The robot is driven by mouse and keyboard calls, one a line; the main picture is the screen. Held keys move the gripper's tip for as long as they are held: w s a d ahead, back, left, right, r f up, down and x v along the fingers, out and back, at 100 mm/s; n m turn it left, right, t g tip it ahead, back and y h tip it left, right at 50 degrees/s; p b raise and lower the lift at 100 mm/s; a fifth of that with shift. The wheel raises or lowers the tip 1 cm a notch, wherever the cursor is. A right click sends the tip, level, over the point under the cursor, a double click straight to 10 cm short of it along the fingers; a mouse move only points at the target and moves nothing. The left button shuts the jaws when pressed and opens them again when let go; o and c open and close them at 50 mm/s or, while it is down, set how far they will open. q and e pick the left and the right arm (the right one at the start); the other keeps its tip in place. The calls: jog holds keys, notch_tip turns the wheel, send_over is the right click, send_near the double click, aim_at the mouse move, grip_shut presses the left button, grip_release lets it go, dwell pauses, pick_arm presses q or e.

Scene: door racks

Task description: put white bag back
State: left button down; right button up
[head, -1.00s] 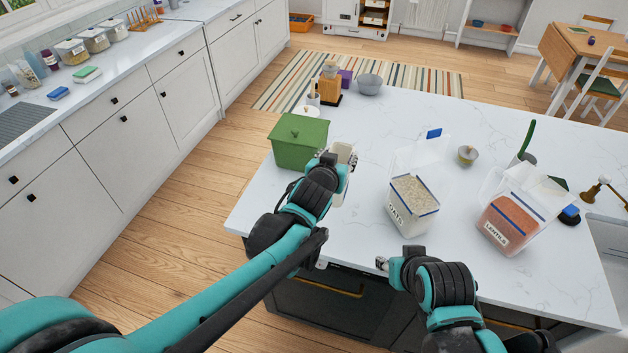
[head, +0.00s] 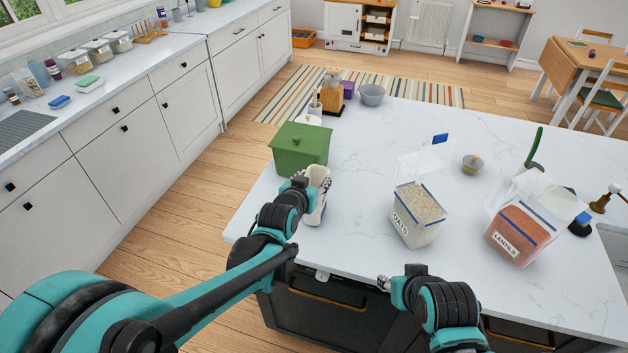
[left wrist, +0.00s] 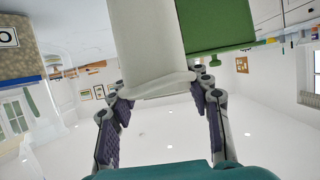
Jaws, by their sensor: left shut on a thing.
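The white bag (head: 319,178) is an upright, pale, open-topped thing at the left end of the white counter, just in front of the green lidded box. My left gripper (head: 303,184) is shut on it from the left side.
The green box (head: 300,148) stands close behind the bag. An open oats container (head: 418,213) and an open lentils container (head: 520,232) stand to the right. The counter between bag and oats is clear.

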pick_arm(q)
jog(key=shift+f, duration=0.1)
jog(key=c, duration=0.7)
grip_release()
jog(key=p+v, duration=0.4)
jog(key=v, duration=0.8)
jog(key=s+a+f+n+g+y, duration=0.1)
jog(key=s+a+g, duration=0.1)
jog(key=s+a, duration=0.2)
jog(key=s+a+f+n+g+y, duration=0.1)
jog(key=s+a+g, duration=0.1)
jog(key=s+a, duration=0.3)
jog(key=s+a+f+n+g+y, duration=0.1)
jog(key=s+a+f+g+y, duration=0.1)
jog(key=s+a, duration=0.3)
jog(key=shift+s+a+n, duration=0.1)
jog(key=shift+s+n, duration=0.05)
jog(key=shift+s, duration=0.65)
jog(key=shift+s+a+n, duration=0.15)
jog(key=shift+s, duration=0.65)
